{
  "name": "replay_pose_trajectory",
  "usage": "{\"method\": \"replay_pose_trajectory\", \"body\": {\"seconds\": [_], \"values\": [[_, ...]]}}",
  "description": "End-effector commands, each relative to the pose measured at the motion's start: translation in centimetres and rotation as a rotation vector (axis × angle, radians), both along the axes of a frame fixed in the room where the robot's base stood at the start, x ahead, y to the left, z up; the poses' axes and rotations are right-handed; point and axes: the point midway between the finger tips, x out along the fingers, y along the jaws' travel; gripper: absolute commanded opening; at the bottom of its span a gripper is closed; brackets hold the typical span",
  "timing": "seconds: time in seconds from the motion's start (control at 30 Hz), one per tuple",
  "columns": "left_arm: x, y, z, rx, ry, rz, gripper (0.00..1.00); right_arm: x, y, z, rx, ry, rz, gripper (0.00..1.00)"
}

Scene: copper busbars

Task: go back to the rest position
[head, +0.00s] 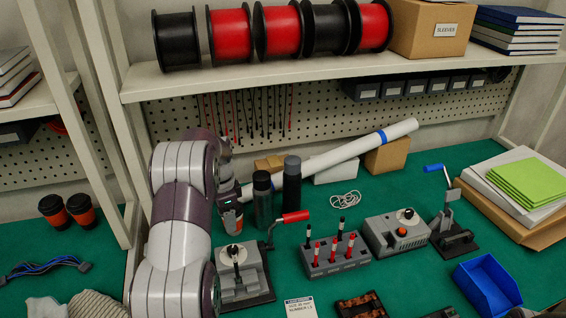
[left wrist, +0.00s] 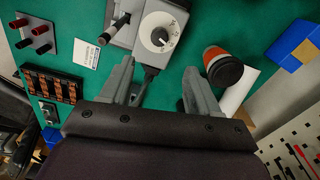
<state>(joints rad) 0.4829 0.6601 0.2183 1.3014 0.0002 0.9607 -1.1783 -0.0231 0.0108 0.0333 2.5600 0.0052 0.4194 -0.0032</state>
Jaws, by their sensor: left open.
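My left arm reaches in over the left part of the green bench in the head view. My left gripper (left wrist: 158,80) shows best in the left wrist view, with its two grey fingers spread and nothing between them. In the head view it is mostly hidden behind my own arm. A grey device with a white dial (left wrist: 160,32) lies just beyond the fingertips; the same device (head: 240,254) shows in the head view. An orange and black cup (left wrist: 221,66) stands beside the right-hand finger in the wrist view. My right gripper is in neither view.
Two dark bottles (head: 291,187) stand close to my left gripper. A red-handled crank (head: 294,217), a rack of red and black probes (head: 335,256), a second dial box (head: 399,234) and a blue bin (head: 487,284) fill the bench. A shelf with spools (head: 282,77) overhangs the back.

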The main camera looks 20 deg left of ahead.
Motion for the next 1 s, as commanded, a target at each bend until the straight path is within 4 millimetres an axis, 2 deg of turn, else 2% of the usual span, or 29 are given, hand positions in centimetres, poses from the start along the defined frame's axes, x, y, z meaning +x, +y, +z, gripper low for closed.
{"method": "replay_pose_trajectory", "body": {"seconds": [0.1, 0.17, 0.27, 0.3, 0.37, 0.4, 0.5, 0.53, 0.6, 0.7, 1.0], "values": [[0.0, -0.1, 0.0, 0.000, 0.000, 0.002, 0.61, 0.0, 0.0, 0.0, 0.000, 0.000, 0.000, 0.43], [-0.1, -1.2, 0.4, 0.003, -0.005, 0.019, 0.61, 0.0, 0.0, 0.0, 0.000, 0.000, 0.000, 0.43], [-1.4, -6.0, 1.7, 0.006, -0.022, 0.114, 0.61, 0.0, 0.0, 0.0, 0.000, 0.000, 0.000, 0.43], [-2.6, -8.7, 2.3, 0.006, -0.034, 0.173, 0.61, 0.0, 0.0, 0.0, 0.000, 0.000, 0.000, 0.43], [-5.0, -12.7, 3.0, 0.005, -0.055, 0.272, 0.61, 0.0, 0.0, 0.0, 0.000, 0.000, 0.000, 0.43], [-7.0, -15.1, 3.3, 0.000, -0.068, 0.337, 0.61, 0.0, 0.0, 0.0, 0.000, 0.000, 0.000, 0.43], [-12.2, -19.6, 3.5, -0.017, -0.095, 0.487, 0.61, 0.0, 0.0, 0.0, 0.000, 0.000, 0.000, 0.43], [-13.7, -20.6, 3.5, -0.023, -0.100, 0.524, 0.61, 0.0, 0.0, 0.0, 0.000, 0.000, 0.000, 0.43], [-16.5, -22.0, 3.3, -0.035, -0.110, 0.596, 0.61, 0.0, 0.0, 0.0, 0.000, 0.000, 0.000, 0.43], [-18.7, -23.0, 3.0, -0.044, -0.115, 0.655, 0.61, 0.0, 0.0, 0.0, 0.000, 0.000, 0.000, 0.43], [-19.3, -23.1, 2.9, -0.046, -0.112, 0.674, 0.61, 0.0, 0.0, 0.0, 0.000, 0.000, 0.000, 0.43]]}}
